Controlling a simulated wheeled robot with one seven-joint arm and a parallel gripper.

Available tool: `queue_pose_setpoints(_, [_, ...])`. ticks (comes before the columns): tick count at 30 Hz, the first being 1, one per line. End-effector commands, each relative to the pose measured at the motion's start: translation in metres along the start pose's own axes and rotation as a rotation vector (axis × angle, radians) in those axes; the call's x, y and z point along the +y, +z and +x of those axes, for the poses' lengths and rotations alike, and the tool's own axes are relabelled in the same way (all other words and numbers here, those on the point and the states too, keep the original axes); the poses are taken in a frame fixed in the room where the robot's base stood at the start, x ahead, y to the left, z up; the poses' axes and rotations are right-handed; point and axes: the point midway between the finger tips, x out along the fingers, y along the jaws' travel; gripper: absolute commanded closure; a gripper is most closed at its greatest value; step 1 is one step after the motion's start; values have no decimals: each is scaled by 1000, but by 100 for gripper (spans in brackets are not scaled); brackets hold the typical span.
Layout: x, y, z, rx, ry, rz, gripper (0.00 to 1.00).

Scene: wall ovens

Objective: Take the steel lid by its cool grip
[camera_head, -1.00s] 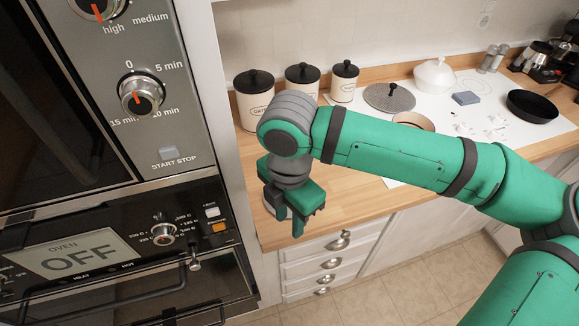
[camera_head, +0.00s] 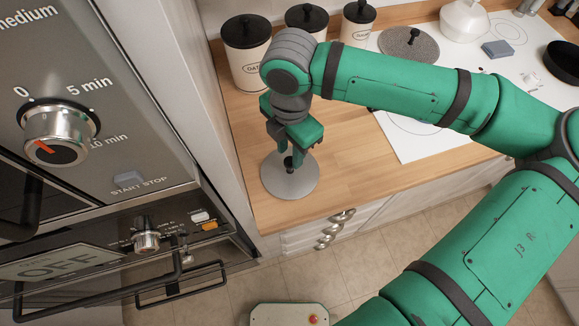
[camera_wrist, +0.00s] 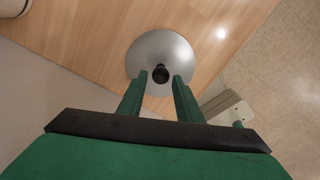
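The steel lid (camera_head: 272,185) is a plain grey disc lying flat on the wooden counter near its front edge. Its black knob grip (camera_head: 288,162) stands at the centre, partly hidden by my fingers. My gripper (camera_head: 294,158) points down over the lid. In the wrist view the steel lid (camera_wrist: 160,45) lies beyond the fingers, and the black knob (camera_wrist: 160,73) appears in the gap between the two fingertips (camera_wrist: 159,79). The fingers are apart with space on both sides of the knob. I cannot tell whether the tips are level with the knob.
Lidded canisters (camera_head: 246,60) stand at the back of the wooden counter (camera_head: 350,170). A speckled grey lid (camera_head: 425,50) with a black knob, a blue block (camera_head: 497,49) and a white pot (camera_head: 463,18) are farther right. The oven wall (camera_head: 120,120) rises on the left.

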Motion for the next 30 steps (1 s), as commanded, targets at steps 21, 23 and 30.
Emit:
queue_pose_setpoints(21, [-1,-1,59,-1,0,-3,68])
queue_pose_setpoints(23, [-1,-1,59,-1,0,-3,68])
queue_pose_setpoints(30, [-1,-1,58,-1,0,-3,100])
